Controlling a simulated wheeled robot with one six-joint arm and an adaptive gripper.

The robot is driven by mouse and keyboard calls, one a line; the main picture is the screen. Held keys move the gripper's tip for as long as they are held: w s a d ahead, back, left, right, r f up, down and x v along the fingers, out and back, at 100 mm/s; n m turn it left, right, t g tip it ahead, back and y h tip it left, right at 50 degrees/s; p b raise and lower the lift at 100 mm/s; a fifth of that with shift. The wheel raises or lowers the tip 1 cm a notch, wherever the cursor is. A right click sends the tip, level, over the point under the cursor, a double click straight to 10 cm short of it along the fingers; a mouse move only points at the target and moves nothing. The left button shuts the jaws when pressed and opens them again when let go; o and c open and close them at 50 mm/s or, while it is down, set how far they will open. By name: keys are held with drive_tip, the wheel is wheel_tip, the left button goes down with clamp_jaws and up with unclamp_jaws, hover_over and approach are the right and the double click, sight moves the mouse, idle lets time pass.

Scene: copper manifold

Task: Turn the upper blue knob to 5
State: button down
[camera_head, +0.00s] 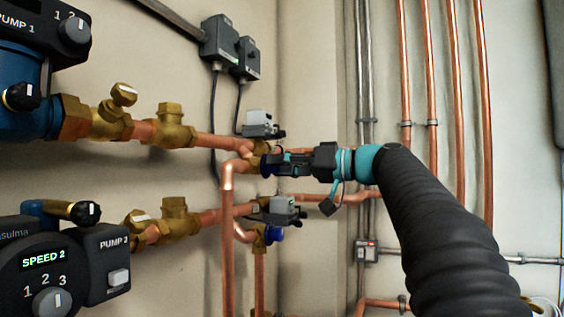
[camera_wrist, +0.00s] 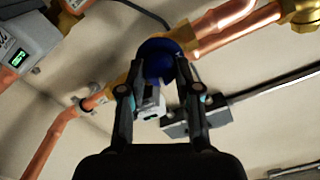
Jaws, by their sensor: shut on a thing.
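The upper blue knob (camera_head: 265,166) sits on a brass valve on the upper copper pipe in the head view, mostly hidden by my fingers. In the wrist view the blue knob (camera_wrist: 157,60) is round and dark blue, between my two fingertips. My gripper (camera_head: 273,165) reaches in from the right and is shut on the knob; it also shows in the wrist view (camera_wrist: 158,75). No number or scale on the knob can be read in either view. A lower blue knob (camera_head: 274,234) sits on the lower pipe, free of my gripper.
A grey device (camera_head: 261,126) stands just above the gripped knob, and another grey device (camera_head: 280,206) just below. Copper pipes (camera_head: 228,230) run close on the left. Pump 1 (camera_head: 72,30) and Pump 2 (camera_head: 115,265) are at the left. Vertical pipes (camera_head: 430,80) line the right wall.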

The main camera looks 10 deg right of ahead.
drive_tip(key=shift+m+p, duration=3.6)
drive_tip(key=shift+m, duration=2.7)
drive_tip(key=c, duration=0.8)
unclamp_jaws()
